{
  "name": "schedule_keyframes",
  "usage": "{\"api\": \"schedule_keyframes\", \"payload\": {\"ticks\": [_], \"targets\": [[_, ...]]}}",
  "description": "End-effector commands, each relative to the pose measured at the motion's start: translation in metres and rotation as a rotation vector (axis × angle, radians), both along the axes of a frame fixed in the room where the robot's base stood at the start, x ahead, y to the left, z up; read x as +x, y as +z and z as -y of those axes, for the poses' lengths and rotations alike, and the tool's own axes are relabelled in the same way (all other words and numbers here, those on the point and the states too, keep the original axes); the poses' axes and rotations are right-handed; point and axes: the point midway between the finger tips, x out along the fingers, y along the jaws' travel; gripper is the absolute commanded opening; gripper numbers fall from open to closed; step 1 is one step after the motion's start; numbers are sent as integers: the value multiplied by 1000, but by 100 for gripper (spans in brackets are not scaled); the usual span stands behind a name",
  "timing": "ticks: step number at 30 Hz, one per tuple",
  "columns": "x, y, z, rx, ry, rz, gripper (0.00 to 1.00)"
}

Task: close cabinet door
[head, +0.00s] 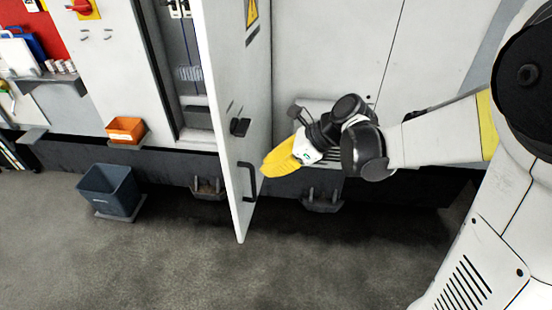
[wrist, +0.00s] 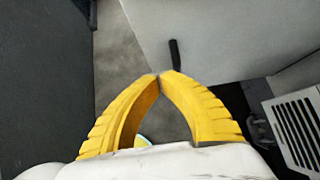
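The cabinet door (head: 232,75) stands open in the head view, swung out from the cabinet with the interior (head: 185,65) showing to its left. A black bar handle (head: 254,182) is low on the door's face, with a black latch (head: 240,127) above it. My gripper (head: 265,171) is right of the door, its yellow fingers pointing left close to the handle; I cannot tell whether they touch the door. In the wrist view the fingertips (wrist: 158,76) meet with nothing visible between them. A dark bar (wrist: 174,52), perhaps the handle, shows just beyond them against a pale panel.
An orange bin (head: 126,130) sits on a ledge left of the opening. A blue-grey bin (head: 108,189) stands on the floor at left. Machine feet (head: 322,202) stick out under the cabinet. The floor (head: 200,270) in front is clear.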

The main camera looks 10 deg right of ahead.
Motion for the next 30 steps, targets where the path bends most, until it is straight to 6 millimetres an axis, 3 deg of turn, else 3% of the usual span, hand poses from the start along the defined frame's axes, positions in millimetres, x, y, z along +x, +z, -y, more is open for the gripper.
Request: {"api": "schedule_keyframes", "payload": {"ticks": [6, 15, 30], "targets": [[13, -35, -30, -1, 3, 1, 0], [27, -30, -61, -1, 1, 1, 0], [29, -30, -67, -2, -2, 2, 0]]}}
